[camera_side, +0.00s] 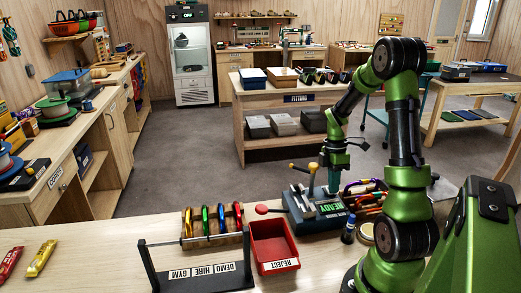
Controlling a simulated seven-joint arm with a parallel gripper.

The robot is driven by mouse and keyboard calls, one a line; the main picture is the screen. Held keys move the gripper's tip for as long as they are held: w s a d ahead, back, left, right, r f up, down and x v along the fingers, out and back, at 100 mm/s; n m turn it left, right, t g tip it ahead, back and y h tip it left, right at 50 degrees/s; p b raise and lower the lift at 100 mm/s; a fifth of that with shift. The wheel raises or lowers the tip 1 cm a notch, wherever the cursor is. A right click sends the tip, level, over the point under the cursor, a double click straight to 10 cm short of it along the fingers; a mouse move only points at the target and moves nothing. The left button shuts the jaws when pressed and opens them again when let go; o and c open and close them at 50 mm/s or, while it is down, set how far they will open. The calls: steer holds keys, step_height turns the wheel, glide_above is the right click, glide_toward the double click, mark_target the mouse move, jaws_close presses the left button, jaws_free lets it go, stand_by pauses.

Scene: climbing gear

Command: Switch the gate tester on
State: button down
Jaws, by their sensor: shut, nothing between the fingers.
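The gate tester (300,222) is a dark box on the front bench, right of the red tray. Its panel shows READY in green. A lever with a red knob (262,209) sticks out to its left, and yellow knobs (312,168) on stems rise above its back. My gripper (333,190) points down right over the back part of the tester. Its fingers look closed together with nothing held. I cannot tell whether the fingertips touch the tester, and my gripper hides part of it.
A red REJECT tray (273,245) sits left of the tester. Further left is a rack of coloured carabiners (212,222) behind a dark bar stand (195,268).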

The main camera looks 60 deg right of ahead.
steer(key=shift+w+d+r, duration=0.1)
steer(key=shift+w+d, duration=0.5)
steer(key=v, duration=1.4)
steer(key=shift+a, duration=0.2)
steer(key=shift+s+a+r, duration=0.15)
steer(key=shift+s+a, duration=0.35)
steer(key=shift+s, duration=0.05)
